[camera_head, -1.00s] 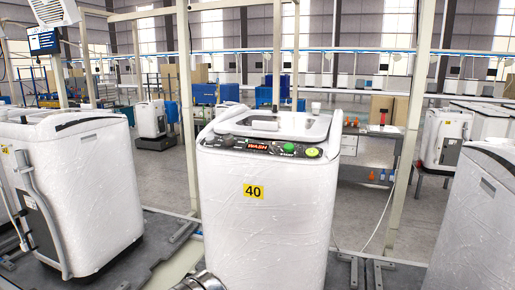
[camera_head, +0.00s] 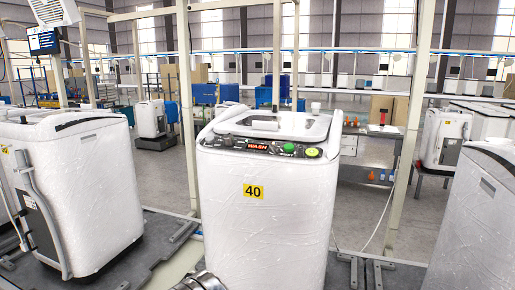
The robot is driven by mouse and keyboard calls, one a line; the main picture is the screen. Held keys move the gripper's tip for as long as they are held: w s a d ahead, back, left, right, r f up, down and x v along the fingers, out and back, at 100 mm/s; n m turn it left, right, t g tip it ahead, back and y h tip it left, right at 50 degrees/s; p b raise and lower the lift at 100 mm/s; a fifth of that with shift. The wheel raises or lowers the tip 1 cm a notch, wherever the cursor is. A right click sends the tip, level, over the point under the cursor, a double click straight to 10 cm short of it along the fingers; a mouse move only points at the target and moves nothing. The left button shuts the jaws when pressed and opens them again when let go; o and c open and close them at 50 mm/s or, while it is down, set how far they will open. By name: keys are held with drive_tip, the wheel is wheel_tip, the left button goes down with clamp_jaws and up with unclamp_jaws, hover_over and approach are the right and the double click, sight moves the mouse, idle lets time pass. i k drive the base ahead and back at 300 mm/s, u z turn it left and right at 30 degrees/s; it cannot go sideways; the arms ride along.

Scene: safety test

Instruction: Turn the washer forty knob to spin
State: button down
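The washer marked 40 (camera_head: 265,225) stands upright in the middle of the head view, wrapped in clear film. Its yellow label "40" (camera_head: 253,191) is on the front. The dark control panel (camera_head: 262,147) runs along the top front edge. A red display (camera_head: 258,148) on it reads WASH. A dark round knob (camera_head: 227,140) sits at the panel's left end; its pointer is too small to read. A green button (camera_head: 289,148) and a yellow round control (camera_head: 312,152) are at the right. A metallic part of my arm shows at the bottom edge; my gripper's fingers are not in view.
A wrapped washer (camera_head: 85,190) stands to the left and another appliance (camera_head: 475,220) to the right. Upright posts (camera_head: 187,100) rise behind the washer. A bench with bottles (camera_head: 378,165) is behind at right. Floor brackets (camera_head: 365,270) lie near the washer's right base.

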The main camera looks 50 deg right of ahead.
sight(227, 139)
drive_tip(key=k, duration=1)
drive_tip(key=z, duration=0.8)
drive_tip(key=i, duration=0.1)
drive_tip(key=z, duration=0.4)
